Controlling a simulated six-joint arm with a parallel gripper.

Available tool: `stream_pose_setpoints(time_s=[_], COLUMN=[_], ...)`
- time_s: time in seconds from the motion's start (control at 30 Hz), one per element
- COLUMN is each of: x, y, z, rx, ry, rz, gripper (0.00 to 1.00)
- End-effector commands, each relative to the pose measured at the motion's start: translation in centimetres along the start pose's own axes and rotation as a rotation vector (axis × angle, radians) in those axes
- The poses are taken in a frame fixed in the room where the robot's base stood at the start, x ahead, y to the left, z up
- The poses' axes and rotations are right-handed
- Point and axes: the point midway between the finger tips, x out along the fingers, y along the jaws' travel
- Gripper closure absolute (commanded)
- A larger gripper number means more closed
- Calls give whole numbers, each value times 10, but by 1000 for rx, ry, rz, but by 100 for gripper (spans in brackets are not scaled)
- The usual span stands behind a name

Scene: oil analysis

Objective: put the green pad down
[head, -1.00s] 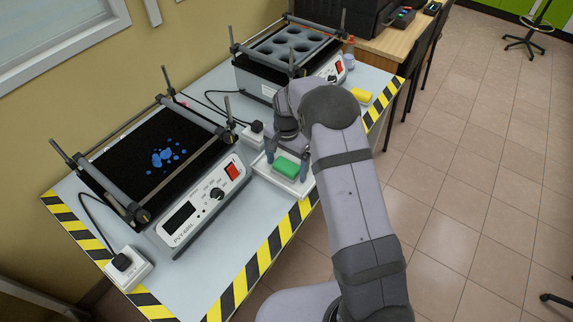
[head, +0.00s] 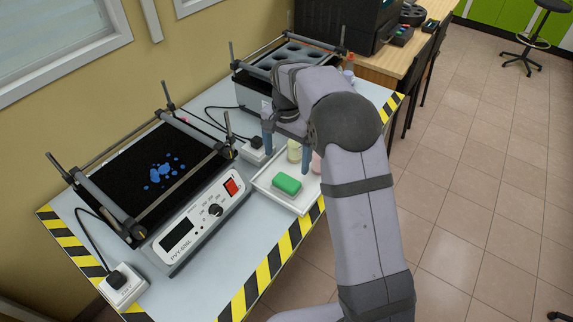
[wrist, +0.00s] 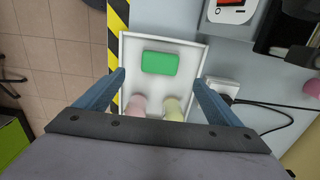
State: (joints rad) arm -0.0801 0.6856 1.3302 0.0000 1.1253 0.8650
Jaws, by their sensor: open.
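The green pad (head: 287,184) lies flat in a shallow white tray (head: 259,183) on the table. In the wrist view the pad (wrist: 160,64) is near one end of the tray (wrist: 188,41), beyond my fingertips and apart from them. My gripper (head: 286,162) is open and empty above the tray. In the wrist view its two blue fingers (wrist: 160,76) are wide apart, with clear space between them and the pad.
A pale yellow bottle (head: 294,151) and a pink one (head: 316,163) stand in the tray, under my gripper. A shaker with a black top (head: 215,209) is to the left. Another shaker with round wells (head: 290,57) is behind. Striped tape (head: 272,263) marks the table edge.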

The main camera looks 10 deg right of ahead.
Motion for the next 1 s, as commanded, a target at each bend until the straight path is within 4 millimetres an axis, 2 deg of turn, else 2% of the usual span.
stream_pose_setpoints(time_s=[0.27, 0.47, 0.67, 0.83, 1.0], x=[-8, -12, -18, -16, -6], y=[1, 17, 62, 115, 167], z=[0, 10, 38, 77, 118], rx=[-3, -62, -224, -411, -584], ry=[0, 0, 1, 3, 4], rz=[0, 0, 0, -1, -1], gripper=[12, 12, 12, 12, 12])
